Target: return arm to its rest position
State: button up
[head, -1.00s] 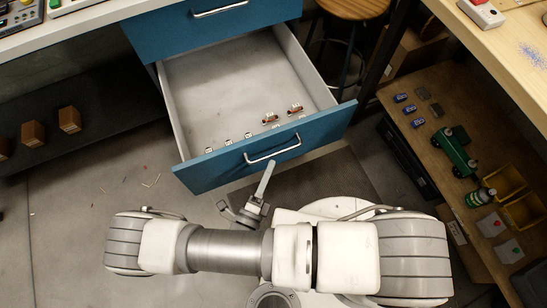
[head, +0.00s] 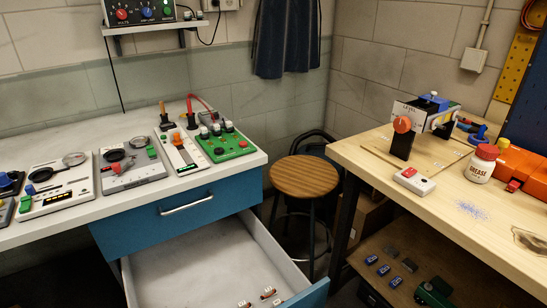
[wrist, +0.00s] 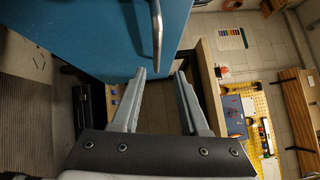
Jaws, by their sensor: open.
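My gripper (wrist: 160,75) shows in the wrist view with its two grey fingers apart and nothing between them. The metal handle (wrist: 157,35) of a blue drawer front (wrist: 95,30) is just beyond the fingertips, and I cannot tell how close it is. In the head view the lower drawer (head: 200,262) stands open, with a few small parts on its floor. My arm and gripper are out of the head view.
A white bench (head: 120,215) with several small devices stands at left, above a closed blue drawer (head: 175,212). A wooden stool (head: 304,176) is behind the open drawer. A wooden bench (head: 440,210) at right holds a white jar (head: 481,163) and a red-buttoned box (head: 414,181).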

jog(key=w+d+r+m+g+h, duration=0.1)
jog(key=w+d+r+m+g, duration=0.25)
jog(key=r+m+g, duration=0.45)
jog(key=w+d+r+m+g+h, duration=0.15)
jog(key=d+r+m+g, duration=0.35)
jog(key=r+m, duration=0.65)
jog(key=w+d+r+m+g, duration=0.4)
jog(key=r+m+g, duration=0.3)
jog(key=m, duration=0.6)
jog(key=s+d+r+m+t+y, duration=0.25)
jog(key=d+r+m+y, duration=0.2)
jog(key=r+m, duration=0.35)
jog(key=s+d+r+m+t+y, duration=0.25)
jog(key=d+r+m+t, duration=0.2)
jog(key=r+m, duration=0.4)
notch_tip(320, 180, up, 17)
jog(key=p, duration=1.7)
jog(key=shift+w+d+f, duration=0.15)
jog(key=shift+d, duration=0.15)
jog(key=shift+a, duration=0.1)
